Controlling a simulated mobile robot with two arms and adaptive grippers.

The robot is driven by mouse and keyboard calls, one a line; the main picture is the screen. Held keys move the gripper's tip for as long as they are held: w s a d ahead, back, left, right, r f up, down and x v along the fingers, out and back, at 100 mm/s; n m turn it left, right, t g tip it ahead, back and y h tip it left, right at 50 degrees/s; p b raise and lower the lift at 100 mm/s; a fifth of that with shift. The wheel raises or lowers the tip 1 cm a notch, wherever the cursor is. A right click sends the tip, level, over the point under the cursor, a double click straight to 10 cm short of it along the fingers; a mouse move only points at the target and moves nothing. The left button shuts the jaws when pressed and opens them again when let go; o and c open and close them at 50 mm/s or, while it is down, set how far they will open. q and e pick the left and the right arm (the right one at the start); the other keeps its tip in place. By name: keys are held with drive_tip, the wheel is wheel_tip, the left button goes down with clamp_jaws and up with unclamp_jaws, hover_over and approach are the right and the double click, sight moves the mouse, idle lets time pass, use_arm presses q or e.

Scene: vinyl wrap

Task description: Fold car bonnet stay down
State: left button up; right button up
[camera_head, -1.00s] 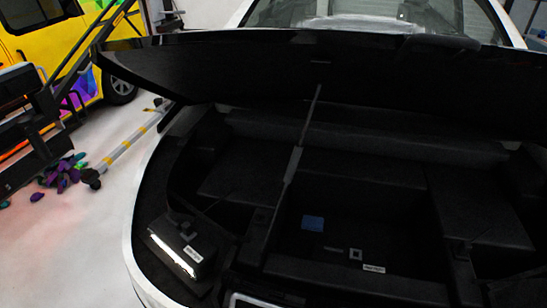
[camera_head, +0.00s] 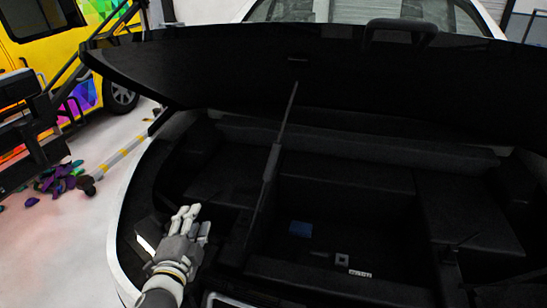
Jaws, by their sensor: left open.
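The car bonnet (camera_head: 220,75) is a dark panel, raised and tilted over the open front compartment. The bonnet stay (camera_head: 271,163) is a thin grey rod that runs slantwise from the bonnet's underside down into the compartment; its lower end is hard to make out in the dark. My left gripper (camera_head: 192,217) is grey and white, open and empty, over the left front of the compartment. It is to the left of the stay's lower part and apart from it. My right gripper is out of view.
The compartment's white left rim (camera_head: 125,225) runs beside my left arm. A yellow vehicle (camera_head: 60,50), a striped pole (camera_head: 122,153) and several purple pieces (camera_head: 60,178) are at the left.

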use_arm(q)
drive_tip(key=w+d+r+m+t+h, duration=0.2)
drive_tip(key=w+d+r+m+h, duration=0.35)
drive_tip(key=r+m, duration=0.45)
drive_tip(key=m+g+h, duration=0.8)
drive_tip(key=m+g, duration=0.1)
drive_tip(key=m, duration=1.2)
approach(270, 157)
drive_tip(key=p+x, duration=0.2)
drive_tip(key=x, duration=0.7)
drive_tip(key=shift+w+d+r, duration=0.1)
drive_tip(key=shift+w+d, duration=0.1)
drive_tip(key=shift+d, duration=0.1)
drive_tip(key=shift+w+d, duration=0.35)
drive_tip(key=shift+d, duration=0.2)
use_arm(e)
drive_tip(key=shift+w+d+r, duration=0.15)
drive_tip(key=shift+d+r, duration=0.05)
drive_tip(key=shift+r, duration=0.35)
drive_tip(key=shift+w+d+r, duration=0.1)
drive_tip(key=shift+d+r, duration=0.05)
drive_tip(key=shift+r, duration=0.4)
use_arm(q)
drive_tip(key=shift+c, duration=0.2)
clamp_jaws()
